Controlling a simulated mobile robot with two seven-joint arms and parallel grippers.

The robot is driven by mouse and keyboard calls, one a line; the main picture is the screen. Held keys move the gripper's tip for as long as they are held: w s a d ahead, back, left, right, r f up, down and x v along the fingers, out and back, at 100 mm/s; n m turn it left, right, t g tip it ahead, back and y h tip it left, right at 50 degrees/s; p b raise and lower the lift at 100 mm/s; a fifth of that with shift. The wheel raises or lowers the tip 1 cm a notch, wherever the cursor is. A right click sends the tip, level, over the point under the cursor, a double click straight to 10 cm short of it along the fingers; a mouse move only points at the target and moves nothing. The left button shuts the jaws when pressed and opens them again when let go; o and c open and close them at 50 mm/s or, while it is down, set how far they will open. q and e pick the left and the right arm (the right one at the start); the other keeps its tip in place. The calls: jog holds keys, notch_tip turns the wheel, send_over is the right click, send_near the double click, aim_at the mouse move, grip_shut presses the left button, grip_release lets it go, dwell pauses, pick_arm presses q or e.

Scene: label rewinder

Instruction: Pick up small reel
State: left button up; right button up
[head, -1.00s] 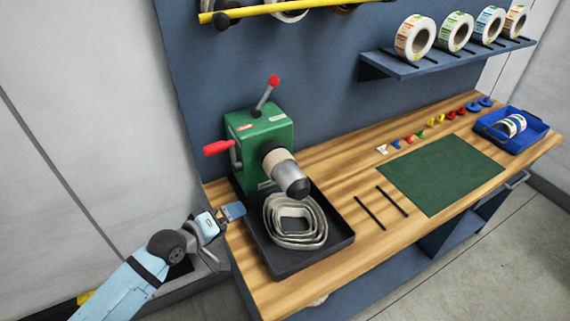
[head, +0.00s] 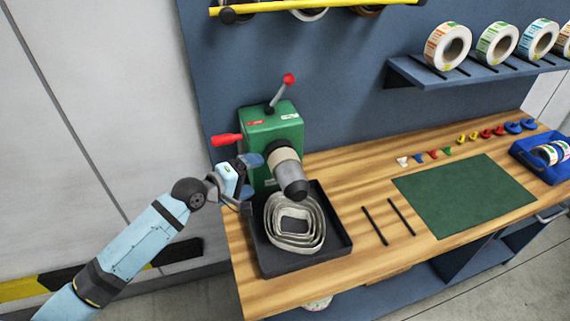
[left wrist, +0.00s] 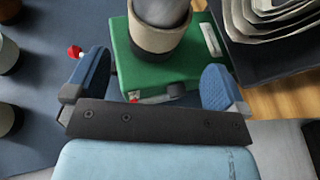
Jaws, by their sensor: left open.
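Larger reels (head: 447,46) stand on the wall shelf. A beige roll or core (head: 284,158) sits on the spindle of the green rewinder (head: 272,127). I cannot tell which is meant by the small reel. My left gripper (head: 250,183) is open and empty beside the rewinder's left side. In the left wrist view its jaws (left wrist: 155,82) face the green housing, with the beige roll (left wrist: 158,38) beyond them.
A black tray (head: 335,250) with waste rings (head: 295,222) lies below the spindle. A red-knobbed lever (head: 288,80) and red handle (head: 226,140) project from the rewinder. A green mat (head: 465,192) and two black bars lie on the bench. Small coloured pieces line the back.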

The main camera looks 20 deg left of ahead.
aim_at(271, 168)
pick_arm(q)
jog(key=x, duration=0.5)
jog(key=p+x, duration=0.1)
jog(key=x, duration=0.4)
jog(key=shift+w+r, duration=0.1)
jog(key=shift+w, duration=0.15)
jog(key=shift+s, duration=0.1)
jog(key=c, duration=0.6)
